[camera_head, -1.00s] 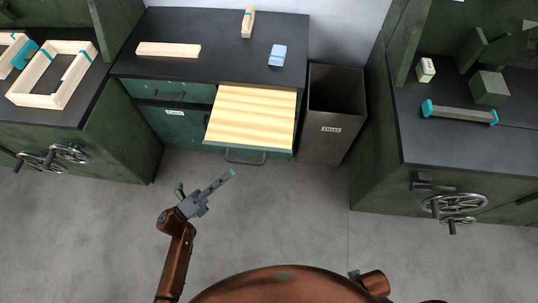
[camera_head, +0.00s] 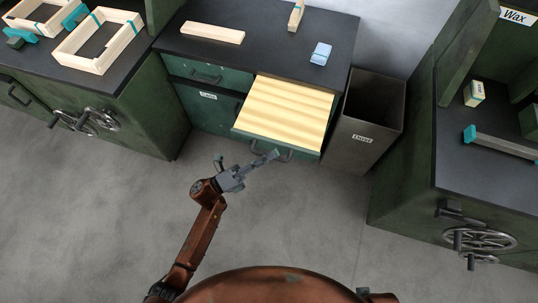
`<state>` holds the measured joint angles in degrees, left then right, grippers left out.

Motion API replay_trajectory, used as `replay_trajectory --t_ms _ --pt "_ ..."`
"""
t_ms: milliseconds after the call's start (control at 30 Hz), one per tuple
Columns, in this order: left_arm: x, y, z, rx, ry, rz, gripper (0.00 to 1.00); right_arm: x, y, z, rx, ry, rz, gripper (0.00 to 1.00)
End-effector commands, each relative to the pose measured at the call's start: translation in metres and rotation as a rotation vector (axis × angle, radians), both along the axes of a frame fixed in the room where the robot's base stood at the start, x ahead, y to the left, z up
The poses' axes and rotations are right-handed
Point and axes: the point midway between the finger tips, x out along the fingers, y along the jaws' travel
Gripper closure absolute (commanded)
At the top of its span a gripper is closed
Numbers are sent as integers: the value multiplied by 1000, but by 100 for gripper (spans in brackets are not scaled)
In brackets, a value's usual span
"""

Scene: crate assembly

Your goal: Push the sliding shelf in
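The sliding shelf (camera_head: 285,110), with a light striped wooden top and a green front, stands pulled out of the dark-topped green cabinet (camera_head: 215,109). Its dark handle is on the front edge. My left gripper (camera_head: 248,158) is just in front of the shelf's front, at its left part, with its fingers spread wide and nothing between them. One finger reaches right and overlaps the handle in the picture; I cannot tell whether it touches. My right gripper is not in view.
A dark bin (camera_head: 366,125) stands close to the shelf's right. On the cabinet top lie a wooden strip (camera_head: 212,33), a blue block (camera_head: 320,53) and an upright wooden piece (camera_head: 296,14). Benches with handwheels flank both sides. The grey floor (camera_head: 300,220) in front is clear.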

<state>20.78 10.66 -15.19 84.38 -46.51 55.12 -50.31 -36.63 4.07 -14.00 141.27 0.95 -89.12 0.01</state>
Motion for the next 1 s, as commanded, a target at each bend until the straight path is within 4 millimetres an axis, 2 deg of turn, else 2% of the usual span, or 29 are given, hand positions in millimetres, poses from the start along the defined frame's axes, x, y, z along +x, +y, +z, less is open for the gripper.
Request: replay_trajectory --t_ms 33,333,867,1000 --pt "0 0 0 0 0 0 80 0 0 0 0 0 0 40" --pt "0 0 0 0 1 1 100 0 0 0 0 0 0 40" --pt "0 1 -1 0 1 1 100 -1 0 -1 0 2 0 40" --pt "6 5 -1 1 1 11 100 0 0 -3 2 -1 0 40"
